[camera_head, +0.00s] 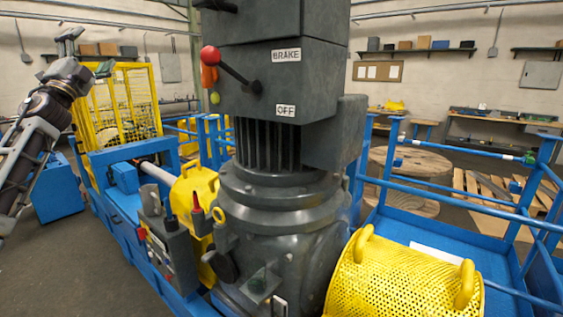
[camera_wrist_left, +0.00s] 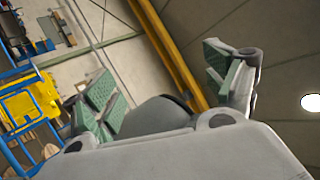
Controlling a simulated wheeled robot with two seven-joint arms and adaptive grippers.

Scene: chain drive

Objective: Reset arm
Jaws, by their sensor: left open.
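My left arm comes in from the left in the head view, angled up, with its gripper (camera_head: 72,42) raised near the upper left. In the left wrist view the left gripper (camera_wrist_left: 163,80) is open, its green-padded fingers wide apart with nothing between them. It is clear of the machine. The grey drive machine (camera_head: 290,190) stands upright in the middle of the head view. Its red-knobbed lever (camera_head: 232,67) sits beside the BRAKE and OFF labels. My right gripper does not show.
A yellow mesh cage (camera_head: 128,95) stands behind the left arm. A blue frame (camera_head: 120,200) runs along the machine's left side. A perforated yellow guard (camera_head: 400,285) and blue railings (camera_head: 450,195) stand at right. Bare floor (camera_head: 60,270) shows at lower left.

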